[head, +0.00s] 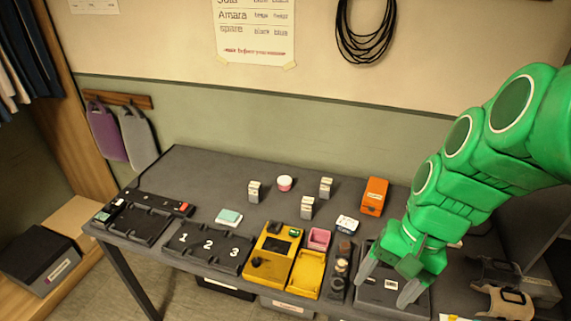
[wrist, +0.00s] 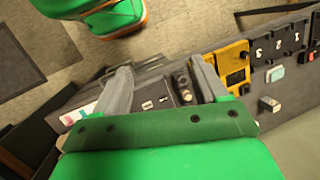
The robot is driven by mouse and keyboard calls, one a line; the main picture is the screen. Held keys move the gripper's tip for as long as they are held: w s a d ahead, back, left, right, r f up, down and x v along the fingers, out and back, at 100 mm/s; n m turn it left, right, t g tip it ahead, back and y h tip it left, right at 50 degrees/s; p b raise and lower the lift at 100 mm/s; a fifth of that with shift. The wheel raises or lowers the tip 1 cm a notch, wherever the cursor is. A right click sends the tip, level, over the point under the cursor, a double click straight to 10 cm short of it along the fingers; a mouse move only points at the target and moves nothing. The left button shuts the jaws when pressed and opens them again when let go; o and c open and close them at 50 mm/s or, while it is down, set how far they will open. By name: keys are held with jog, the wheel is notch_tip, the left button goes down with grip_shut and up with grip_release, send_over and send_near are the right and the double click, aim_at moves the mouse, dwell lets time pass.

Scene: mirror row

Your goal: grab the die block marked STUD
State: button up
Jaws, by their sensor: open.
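Several small pale blocks with dark tops or markings stand on the grey table: a left block (head: 254,191), a middle block (head: 307,208) and a right block (head: 326,187). A lower white block (head: 347,223) sits nearer my arm. The lettering is too small to read, so I cannot tell which is marked STUD. My gripper (head: 387,279) is open and empty, above a dark tray at the table's right part, apart from these blocks. In the wrist view my gripper (wrist: 162,66) shows spread fingers, and one small pale block (wrist: 268,104) is off to the right.
An orange box (head: 374,196) stands behind the white block. A yellow tester (head: 272,252), a yellow tray (head: 307,273) and a pink container (head: 319,238) lie left of my gripper. A numbered black rack (head: 208,246) is farther left. Bare table shows around the pale blocks.

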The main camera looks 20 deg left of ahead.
jog(key=w+a+f+m+y, duration=0.2)
jog(key=w+a+m+y, duration=0.2)
jog(key=w+a, duration=1.15)
jog(key=m+y, duration=0.5)
jog(key=m, duration=0.2)
send_near(251, 189)
jog(key=s+d+r, duration=0.3)
jog(key=s+r, duration=0.2)
jog(key=s, duration=0.1)
jog(key=w+a+f+m, duration=0.1)
jog(key=w+f, duration=0.1)
jog(key=f, duration=0.1)
jog(key=w+a+f+m+t+y, duration=0.1)
jog(key=w+a+f+m, duration=0.1)
jog(key=w+f, duration=0.1)
jog(key=w+a+f+m, duration=0.1)
jog(key=w+a+f, duration=0.1)
jog(key=f, duration=0.1)
jog(key=shift+w+a+m+t+y, duration=0.2)
jog(key=shift+a+m+t+y, duration=0.1)
jog(key=shift+m+t, duration=0.1)
jog(key=shift+x, duration=1.15)
jog(key=shift+s+x, duration=0.2)
jog(key=shift+x, duration=1.15)
jog(key=shift+s+x, duration=0.25)
jog(key=shift+x, duration=1.1)
jog(key=c, duration=1.2)
jog(key=shift+r, duration=0.1)
